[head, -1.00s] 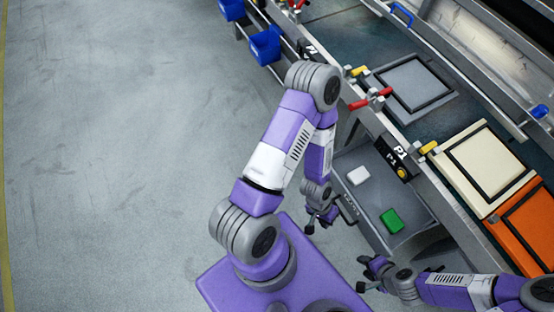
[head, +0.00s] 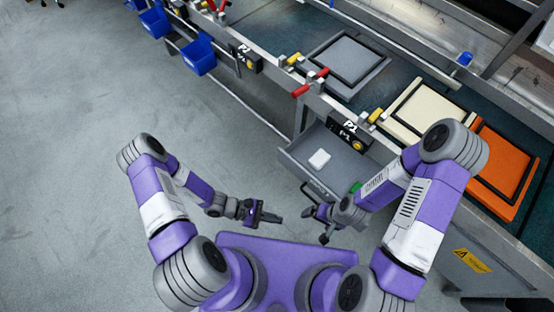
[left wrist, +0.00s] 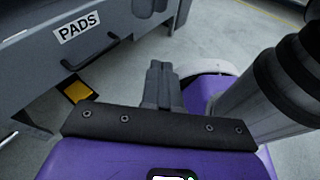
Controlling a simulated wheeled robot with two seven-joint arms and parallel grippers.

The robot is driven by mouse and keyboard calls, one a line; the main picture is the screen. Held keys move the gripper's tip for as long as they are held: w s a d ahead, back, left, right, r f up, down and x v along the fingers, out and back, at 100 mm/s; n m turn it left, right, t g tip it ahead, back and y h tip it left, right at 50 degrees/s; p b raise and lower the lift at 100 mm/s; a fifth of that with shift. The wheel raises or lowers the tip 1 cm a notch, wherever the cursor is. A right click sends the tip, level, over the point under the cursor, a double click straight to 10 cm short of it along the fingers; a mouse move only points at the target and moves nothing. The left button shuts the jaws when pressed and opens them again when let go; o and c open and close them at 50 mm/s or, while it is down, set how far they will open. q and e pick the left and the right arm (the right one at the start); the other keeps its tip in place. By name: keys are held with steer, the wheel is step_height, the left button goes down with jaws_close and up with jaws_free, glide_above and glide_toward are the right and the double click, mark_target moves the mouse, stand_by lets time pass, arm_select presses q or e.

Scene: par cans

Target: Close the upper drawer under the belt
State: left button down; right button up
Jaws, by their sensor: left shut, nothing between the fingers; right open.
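The upper drawer (head: 297,158) stands pulled out from under the belt. A white block (head: 319,159) and a partly hidden green block (head: 356,187) lie in it. In the left wrist view a grey front with a PADS label (left wrist: 84,26) and a dark bar handle (left wrist: 92,50) shows at upper left. My left gripper (head: 268,215) is shut and empty, left of and apart from the drawer front; its fingers (left wrist: 160,82) also show in the left wrist view. My right gripper (head: 317,222) is open near the drawer front; whether it touches is unclear. My right arm hides the drawer's right part.
The belt line above carries a grey tray (head: 345,62), a cream tray (head: 405,110) and an orange tray (head: 500,185). Red clamp handles (head: 310,84) stick out at its edge. Blue bins (head: 198,57) hang at upper left. The floor at left is clear.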

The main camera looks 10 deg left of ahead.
arm_select(q)
steer(key=w+a+n+t, duration=0.4)
steer(key=w+n+t, duration=0.3)
steer(key=w+t, duration=0.15)
steer(key=n+t+y, duration=0.4)
steer(key=n+t, duration=0.1)
steer(key=t, duration=0.1)
glide_toward(283, 154)
steer(key=b+x, duration=0.3)
steer(key=x, duration=0.3)
steer(key=shift+d+b, duration=0.2)
steer(key=shift+b, duration=0.15)
steer(key=shift+w+d+r, duration=0.1)
steer(key=shift+w+d, duration=0.1)
steer(key=shift+w, duration=0.05)
steer(key=shift+w, duration=0.1)
